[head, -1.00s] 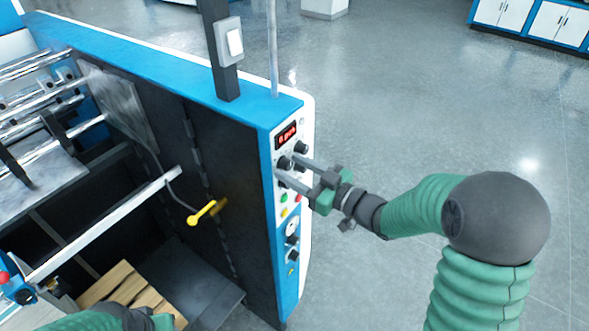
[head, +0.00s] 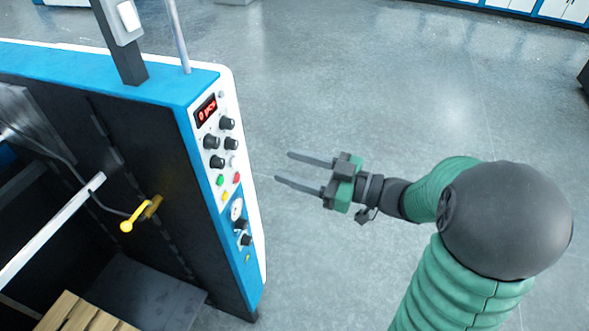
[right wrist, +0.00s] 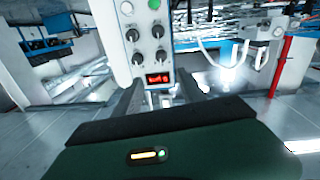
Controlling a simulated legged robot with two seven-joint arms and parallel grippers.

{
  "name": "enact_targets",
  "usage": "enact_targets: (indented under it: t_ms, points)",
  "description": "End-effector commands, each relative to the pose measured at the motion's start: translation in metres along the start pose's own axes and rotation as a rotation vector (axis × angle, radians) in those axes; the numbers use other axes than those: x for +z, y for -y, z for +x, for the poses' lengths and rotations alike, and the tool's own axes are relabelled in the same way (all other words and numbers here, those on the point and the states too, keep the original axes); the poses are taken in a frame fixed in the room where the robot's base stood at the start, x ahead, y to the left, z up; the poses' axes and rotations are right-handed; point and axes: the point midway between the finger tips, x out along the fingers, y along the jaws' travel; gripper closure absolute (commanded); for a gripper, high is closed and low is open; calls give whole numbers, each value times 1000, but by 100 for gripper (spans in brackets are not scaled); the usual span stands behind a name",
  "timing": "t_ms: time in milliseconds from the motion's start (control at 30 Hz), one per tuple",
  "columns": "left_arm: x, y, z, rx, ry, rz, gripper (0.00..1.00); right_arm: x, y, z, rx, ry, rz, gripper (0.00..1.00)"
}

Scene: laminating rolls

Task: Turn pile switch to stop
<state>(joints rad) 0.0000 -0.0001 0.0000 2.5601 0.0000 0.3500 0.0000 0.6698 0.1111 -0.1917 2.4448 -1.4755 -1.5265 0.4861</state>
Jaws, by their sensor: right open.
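The control panel (head: 227,170) is a white and blue strip on the machine's end face. It carries several black knobs (head: 217,162), green, red and yellow buttons, a round gauge (head: 237,209) and a red lit display (head: 206,110). Which knob is the pile switch cannot be read. My right gripper (head: 283,167) is open and empty, to the right of the panel and apart from it, fingers pointing at it. In the right wrist view the panel's knobs (right wrist: 137,58) and display (right wrist: 157,79) show beyond the fingers. My left gripper is not in view.
A yellow handle (head: 130,222) hangs on the machine's dark side. Wooden slats (head: 80,315) lie at the lower left. A post with a white switch box (head: 127,17) rises from the machine top. The grey floor (head: 350,80) right of the machine is clear.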

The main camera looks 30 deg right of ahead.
Motion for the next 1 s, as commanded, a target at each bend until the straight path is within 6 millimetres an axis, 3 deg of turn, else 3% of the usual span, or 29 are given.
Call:
enact_targets:
  t_ms: [233,433,567,767,1000]
  points:
    - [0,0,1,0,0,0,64,2,0,0,-2,-4,5,52]
    - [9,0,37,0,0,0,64,54,2,11,-66,-196,134,52]
    - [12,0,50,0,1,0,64,70,-2,10,-75,-355,208,52]
    - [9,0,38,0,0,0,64,56,-3,22,-76,-402,218,52]
    - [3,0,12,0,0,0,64,30,1,79,-79,-399,218,52]
